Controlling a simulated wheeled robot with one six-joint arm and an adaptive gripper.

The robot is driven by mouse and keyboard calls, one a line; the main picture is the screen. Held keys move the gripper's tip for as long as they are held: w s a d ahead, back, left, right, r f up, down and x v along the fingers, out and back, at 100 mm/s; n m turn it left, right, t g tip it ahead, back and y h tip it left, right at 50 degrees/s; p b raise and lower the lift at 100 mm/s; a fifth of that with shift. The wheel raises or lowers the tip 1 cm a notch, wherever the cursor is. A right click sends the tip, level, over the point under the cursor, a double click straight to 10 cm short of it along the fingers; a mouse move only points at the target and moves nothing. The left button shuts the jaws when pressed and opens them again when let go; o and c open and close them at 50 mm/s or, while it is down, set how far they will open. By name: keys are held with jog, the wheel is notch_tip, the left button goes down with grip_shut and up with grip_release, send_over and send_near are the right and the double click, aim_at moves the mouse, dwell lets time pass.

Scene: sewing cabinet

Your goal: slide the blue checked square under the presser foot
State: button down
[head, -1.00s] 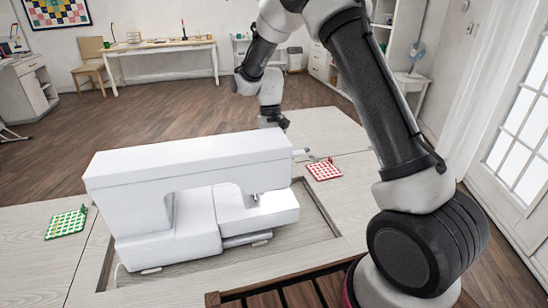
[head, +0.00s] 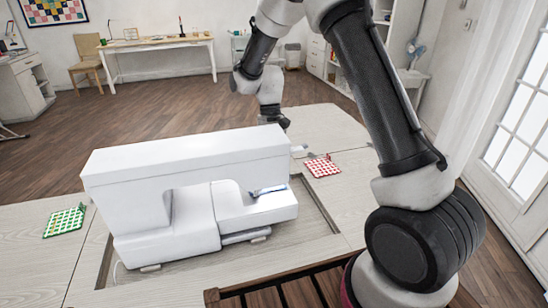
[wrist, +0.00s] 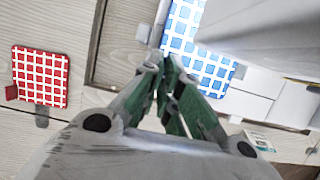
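The blue checked square (head: 268,190) shows as a thin strip on the white bed of the sewing machine (head: 185,155), below the machine's arm. In the wrist view the blue checked square (wrist: 208,62) lies just beyond my fingertips, partly covered by a blurred grey shape. My gripper (wrist: 165,65) has its green fingers brought together at the square's near edge and appears shut on it; the exact grip point is hidden. In the head view my gripper is mostly hidden behind the machine. The presser foot cannot be made out clearly.
A red checked square (head: 322,167) lies on the table right of the machine; it also shows in the wrist view (wrist: 40,76). A green checked square (head: 64,221) lies on the table at left. The machine stands in a recessed opening in the table.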

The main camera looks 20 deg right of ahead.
jog(key=shift+s, duration=0.15)
dwell(0.3)
jog(key=c, duration=1.6)
grip_release()
jog(key=shift+o, duration=0.2)
jog(key=v, duration=1.2)
